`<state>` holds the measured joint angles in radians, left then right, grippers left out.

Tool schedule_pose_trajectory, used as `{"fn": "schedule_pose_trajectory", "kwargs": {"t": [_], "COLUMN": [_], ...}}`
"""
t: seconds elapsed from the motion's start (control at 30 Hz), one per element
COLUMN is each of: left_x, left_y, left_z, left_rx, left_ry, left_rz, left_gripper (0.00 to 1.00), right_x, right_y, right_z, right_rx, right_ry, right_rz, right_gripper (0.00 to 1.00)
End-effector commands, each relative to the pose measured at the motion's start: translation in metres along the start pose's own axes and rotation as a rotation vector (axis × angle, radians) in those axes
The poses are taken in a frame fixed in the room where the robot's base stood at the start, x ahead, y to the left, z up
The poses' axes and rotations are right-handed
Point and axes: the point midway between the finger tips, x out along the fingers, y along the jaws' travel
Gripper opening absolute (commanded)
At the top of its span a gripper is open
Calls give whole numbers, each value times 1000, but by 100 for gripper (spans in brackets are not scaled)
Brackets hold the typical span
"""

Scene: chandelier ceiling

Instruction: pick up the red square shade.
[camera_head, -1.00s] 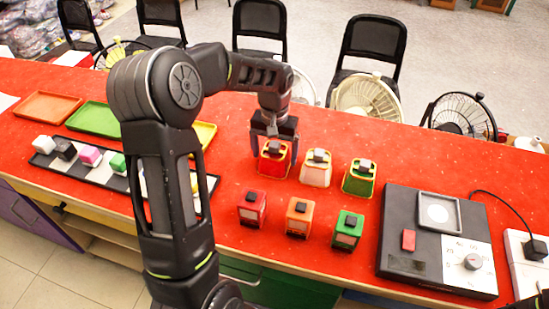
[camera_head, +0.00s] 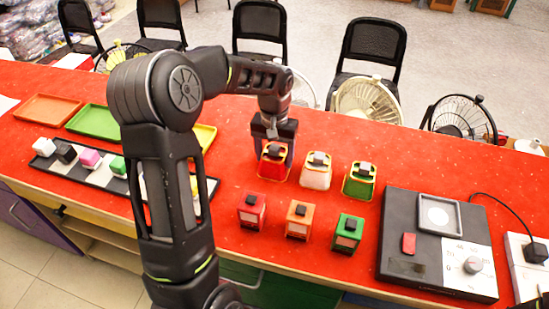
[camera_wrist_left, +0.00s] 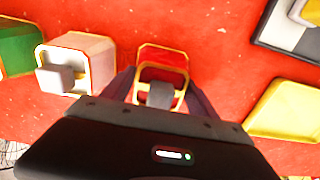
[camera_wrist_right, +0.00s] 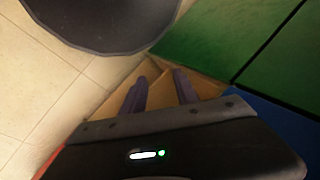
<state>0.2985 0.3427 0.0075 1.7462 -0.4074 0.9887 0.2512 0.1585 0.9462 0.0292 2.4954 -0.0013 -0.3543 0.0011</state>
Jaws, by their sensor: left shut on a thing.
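The red square shade (camera_head: 273,168), with a yellow rim and a dark knob on top, stands at the left of the back row on the red counter. My left gripper (camera_head: 274,146) is over it, pointing down and shut on it. In the left wrist view the shade (camera_wrist_left: 163,62) shows between the two fingers (camera_wrist_left: 162,92). The gripper hides part of its top, and I see no gap under the shade. My right gripper (camera_wrist_right: 161,88) shows only in its own wrist view, its fingers apart and empty, over the floor beside green cabinet panels.
A white shade (camera_head: 316,170) and a green shade (camera_head: 359,181) stand to the right. In front are smaller red (camera_head: 251,210), orange (camera_head: 299,219) and green (camera_head: 347,232) blocks. A black dial device (camera_head: 408,246) is at right. Coloured trays (camera_head: 96,121) lie at left.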

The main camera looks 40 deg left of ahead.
Motion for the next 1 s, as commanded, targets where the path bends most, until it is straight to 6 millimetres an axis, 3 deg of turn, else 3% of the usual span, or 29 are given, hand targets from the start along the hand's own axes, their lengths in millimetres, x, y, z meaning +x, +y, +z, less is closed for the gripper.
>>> {"fn": "schedule_pose_trajectory", "kwargs": {"t": [0.17, 0.6, 1.0], "left_x": [-14, -91, -100], "left_y": [0, 0, 0], "left_z": [-1, -1, 0], "left_rx": [0, 0, 0], "left_ry": [5, 4, 1], "left_rz": [0, 1, 0], "left_gripper": [24, 24, 24], "right_x": [2, 8, 8], "right_y": [1, 3, 3], "right_z": [0, 0, 0], "right_rx": [0, 0, 0], "right_ry": [0, 1, 1], "right_rz": [0, 0, 0], "right_gripper": [36, 36, 36]}}
